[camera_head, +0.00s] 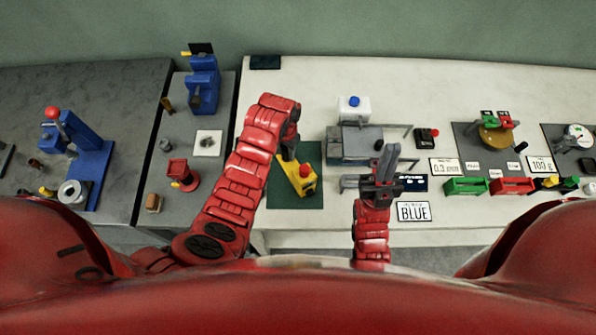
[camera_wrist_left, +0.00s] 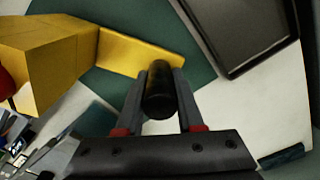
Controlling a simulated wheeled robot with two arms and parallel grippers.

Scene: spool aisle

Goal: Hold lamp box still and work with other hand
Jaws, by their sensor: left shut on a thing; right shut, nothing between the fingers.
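The lamp box (camera_head: 298,180) is yellow with a red dome on top and stands on a dark green mat (camera_head: 287,203) in the middle of the bench. In the left wrist view it is the yellow block (camera_wrist_left: 45,60) at the left, with a flat yellow plate beside it. My left gripper (camera_head: 288,153) is at the far side of the box. It is shut on a black upright cylinder (camera_wrist_left: 160,88) beside the yellow plate, seemingly the box's handle. My right gripper (camera_head: 385,160) is shut and empty, to the right of the box and apart from it.
A grey fixture (camera_head: 358,145) with a white, blue-topped block (camera_head: 354,108) stands beyond my right gripper. A "BLUE" card (camera_head: 413,212) lies near the front edge. Green (camera_head: 466,186) and red (camera_head: 512,186) bins are at right. Blue presses (camera_head: 203,85) stand on the left benches.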

